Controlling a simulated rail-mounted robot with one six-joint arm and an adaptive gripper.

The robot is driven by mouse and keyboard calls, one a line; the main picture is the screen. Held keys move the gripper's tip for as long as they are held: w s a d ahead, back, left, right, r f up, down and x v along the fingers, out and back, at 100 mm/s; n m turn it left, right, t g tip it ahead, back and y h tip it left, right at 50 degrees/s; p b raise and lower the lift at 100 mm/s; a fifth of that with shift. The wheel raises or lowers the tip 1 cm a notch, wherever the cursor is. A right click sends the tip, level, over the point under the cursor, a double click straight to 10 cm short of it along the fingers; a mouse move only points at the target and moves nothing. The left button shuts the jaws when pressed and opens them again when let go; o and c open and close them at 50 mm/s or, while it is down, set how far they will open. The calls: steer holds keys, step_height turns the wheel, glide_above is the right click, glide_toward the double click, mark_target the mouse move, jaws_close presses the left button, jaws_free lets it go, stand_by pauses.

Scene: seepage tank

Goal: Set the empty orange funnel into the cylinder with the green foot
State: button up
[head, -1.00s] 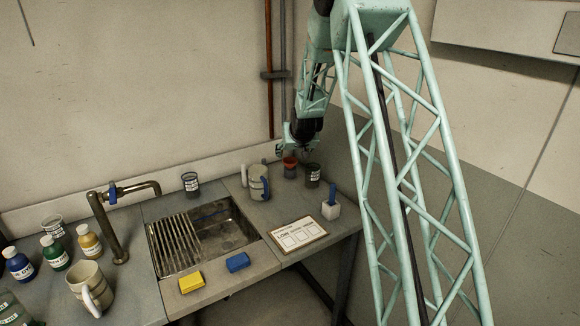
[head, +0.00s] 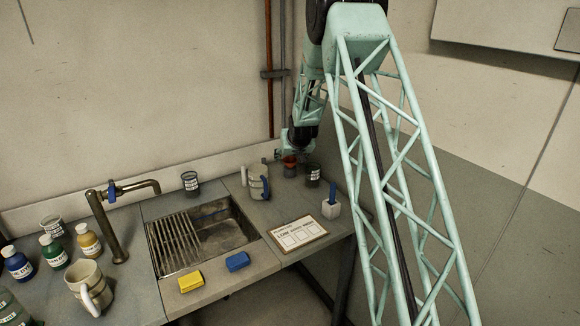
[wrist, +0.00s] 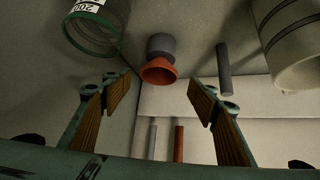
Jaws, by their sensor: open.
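The orange funnel (wrist: 158,72) sits mouth up on a small grey holder (wrist: 162,45) at the back of the bench. The funnel also shows in the head view (head: 290,160), partly behind my gripper (head: 292,151). In the wrist view my gripper (wrist: 159,88) is open, with one finger on each side of the funnel's line and nothing between them. The funnel is apart from the fingers, ahead of them. I cannot make out a cylinder with a green foot in these frames.
A greenish glass beaker (wrist: 95,45) stands close to the funnel on one side, a beige mug (wrist: 295,50) on the other. A grey rod (wrist: 224,72) rises near the mug. The sink (head: 215,235), card (head: 299,233) and bottles (head: 88,240) are farther off.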

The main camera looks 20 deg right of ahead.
mark_target(289, 162)
steer(key=shift+x, duration=0.8)
steer(key=shift+f, duration=0.15)
steer(key=shift+b+x, duration=0.45)
steer(key=shift+x, duration=2.1)
steer(key=shift+d, duration=0.15)
steer(key=c, duration=0.8)
